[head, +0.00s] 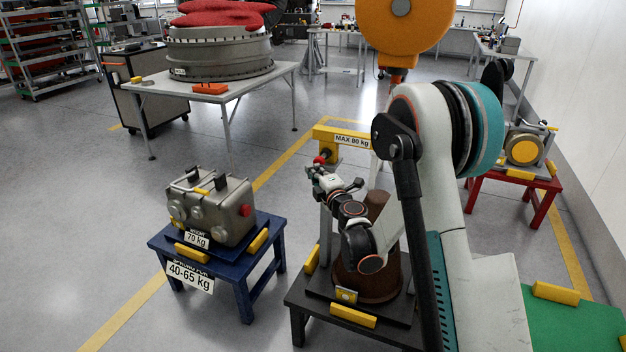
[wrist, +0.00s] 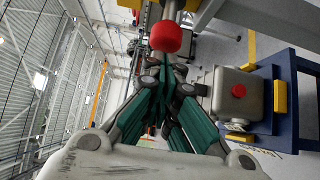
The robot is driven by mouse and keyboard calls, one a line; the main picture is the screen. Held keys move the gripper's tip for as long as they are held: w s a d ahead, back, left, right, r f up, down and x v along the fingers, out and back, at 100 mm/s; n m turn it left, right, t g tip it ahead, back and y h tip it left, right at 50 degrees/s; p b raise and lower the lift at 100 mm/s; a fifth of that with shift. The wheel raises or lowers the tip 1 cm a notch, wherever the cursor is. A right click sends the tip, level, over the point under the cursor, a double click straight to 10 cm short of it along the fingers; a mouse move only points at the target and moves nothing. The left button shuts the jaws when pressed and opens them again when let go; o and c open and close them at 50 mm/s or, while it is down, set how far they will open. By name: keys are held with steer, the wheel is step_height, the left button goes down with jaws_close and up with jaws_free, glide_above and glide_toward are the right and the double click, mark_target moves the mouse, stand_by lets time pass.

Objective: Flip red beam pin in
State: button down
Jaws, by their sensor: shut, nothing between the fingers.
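The beam pin's red knob (head: 319,160) shows at the left end of the yellow beam marked MAX 80 kg (head: 330,132), just below it. In the wrist view the red knob (wrist: 166,37) sits on a metal rod, right beyond my fingertips. My gripper (head: 316,171) is shut and empty, with its tips close under the knob; the wrist view shows its green-sided fingers (wrist: 165,72) closed together. I cannot tell whether the tips touch the knob. The pin's seat is hidden.
A dark stand (head: 335,309) with a brown cylindrical part (head: 376,283) is below my arm. A blue stand (head: 234,282) with a metal gearbox (head: 218,212) is at left. An orange hoist (head: 398,25) hangs above. A red stand (head: 541,193) is at right. Floor between the stands is clear.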

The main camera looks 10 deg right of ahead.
mark_target(323, 158)
steer(key=shift+w+d, duration=0.15)
steer(key=w+d, duration=0.2)
steer(key=w, duration=0.1)
steer(key=shift+w+d, duration=0.1)
steer(key=shift+d, duration=0.1)
steer(key=shift+a, duration=0.1)
stand_by(0.3)
